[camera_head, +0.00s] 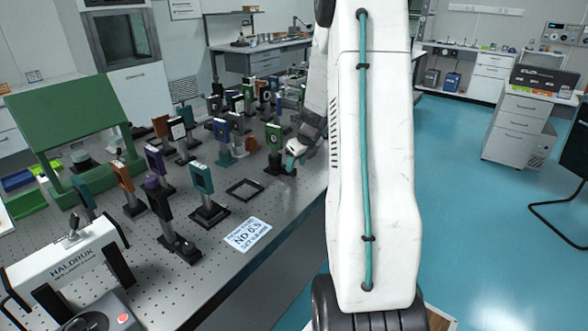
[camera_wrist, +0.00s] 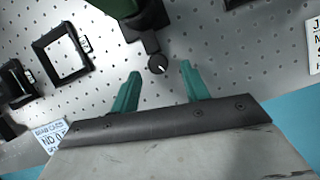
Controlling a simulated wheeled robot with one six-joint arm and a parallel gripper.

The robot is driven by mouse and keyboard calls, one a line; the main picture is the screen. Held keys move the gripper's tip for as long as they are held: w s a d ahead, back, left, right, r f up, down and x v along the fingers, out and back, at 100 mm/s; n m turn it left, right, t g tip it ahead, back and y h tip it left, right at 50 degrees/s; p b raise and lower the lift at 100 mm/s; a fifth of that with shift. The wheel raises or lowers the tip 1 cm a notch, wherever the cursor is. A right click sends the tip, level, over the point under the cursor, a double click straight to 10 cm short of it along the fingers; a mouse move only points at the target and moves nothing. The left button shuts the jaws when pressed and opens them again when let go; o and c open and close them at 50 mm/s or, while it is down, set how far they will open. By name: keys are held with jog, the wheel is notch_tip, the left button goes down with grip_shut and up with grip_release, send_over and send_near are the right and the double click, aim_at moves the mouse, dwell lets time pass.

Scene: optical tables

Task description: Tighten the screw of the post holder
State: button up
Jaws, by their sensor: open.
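The post holder (camera_wrist: 150,40) is black and shows at the top of the wrist view, below a dark green mount. Its screw, a small round black knob (camera_wrist: 157,64), sticks out toward my gripper. My gripper (camera_wrist: 160,69) is open, with one teal finger on each side of the knob and the tips about level with it. I see a gap on both sides and no contact. In the head view my gripper (camera_head: 291,160) is low over the table beside the green mount (camera_head: 273,136); there the screw is too small or hidden to make out.
The perforated optical table (camera_head: 215,255) carries several posts with coloured mounts to the left. A green panel stand (camera_head: 70,110) and a white HALDRUK device (camera_head: 70,265) stand farther left.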

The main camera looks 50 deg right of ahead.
aim_at(295, 167)
jog(key=shift+x, duration=1.7)
jog(key=c, duration=1)
jog(key=shift+n+y, duration=0.3)
jog(key=shift+n, duration=0.5)
jog(key=o, duration=1)
jog(key=v, duration=0.8)
